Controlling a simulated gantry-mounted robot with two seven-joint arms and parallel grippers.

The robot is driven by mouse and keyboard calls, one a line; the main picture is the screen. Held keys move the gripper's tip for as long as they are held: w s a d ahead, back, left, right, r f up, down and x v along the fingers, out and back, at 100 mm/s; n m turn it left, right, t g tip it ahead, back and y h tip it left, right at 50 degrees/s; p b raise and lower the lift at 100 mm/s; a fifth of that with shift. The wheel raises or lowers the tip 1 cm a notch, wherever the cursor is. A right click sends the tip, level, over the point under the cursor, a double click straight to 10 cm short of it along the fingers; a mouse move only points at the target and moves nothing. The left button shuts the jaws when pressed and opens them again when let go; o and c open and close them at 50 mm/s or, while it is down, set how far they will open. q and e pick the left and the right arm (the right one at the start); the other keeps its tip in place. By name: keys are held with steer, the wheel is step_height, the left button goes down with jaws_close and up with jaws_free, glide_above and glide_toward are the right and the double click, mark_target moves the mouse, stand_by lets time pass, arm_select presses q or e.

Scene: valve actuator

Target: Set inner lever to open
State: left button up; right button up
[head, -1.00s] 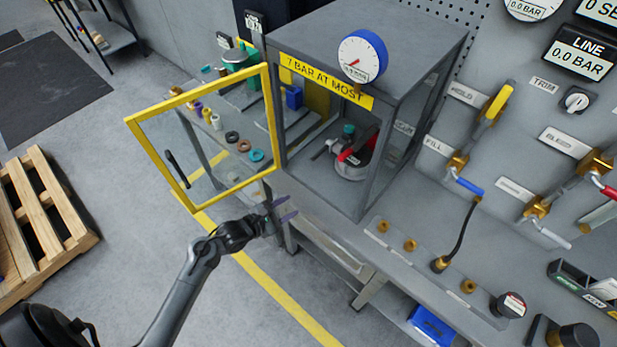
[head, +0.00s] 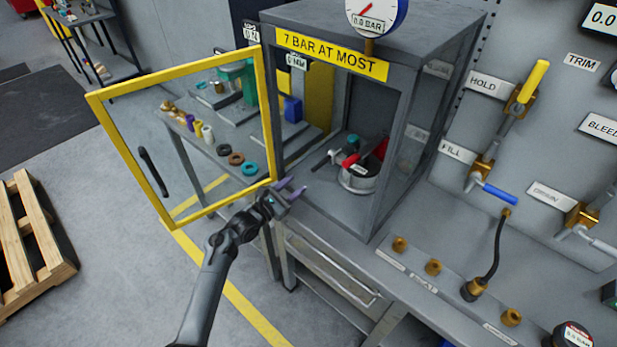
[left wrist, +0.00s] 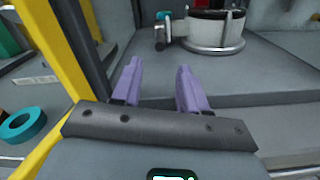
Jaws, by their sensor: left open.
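Inside the grey chamber stands a round grey-and-black valve body (head: 359,177) with a red lever (head: 351,159), a teal knob (head: 353,140) and a pale metal arm at its left. I cannot tell which of these parts is the inner lever, or its setting. The body also shows at the top of the left wrist view (left wrist: 216,30), cut off by the frame edge. My left gripper (head: 290,191) is open and empty at the chamber's open front, short of the valve. Its purple fingers (left wrist: 160,88) point towards the chamber floor. My right gripper is out of view.
The yellow-framed door (head: 181,76) stands open to the left, close beside my left arm. Chamber posts (head: 388,165) bound the opening. A shelf with coloured rings (head: 236,158) lies behind the door. A panel with a yellow-handled valve (head: 533,82) stands at right.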

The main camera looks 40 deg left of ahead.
mark_target(313, 171)
arm_select(q)
steer(key=w, duration=0.2)
steer(key=w+b, duration=0.1)
steer(key=w, duration=0.4)
steer(key=shift+w+d+b, duration=0.25)
steer(key=shift+d+b, duration=0.1)
steer(key=shift+d, duration=0.05)
jaws_close()
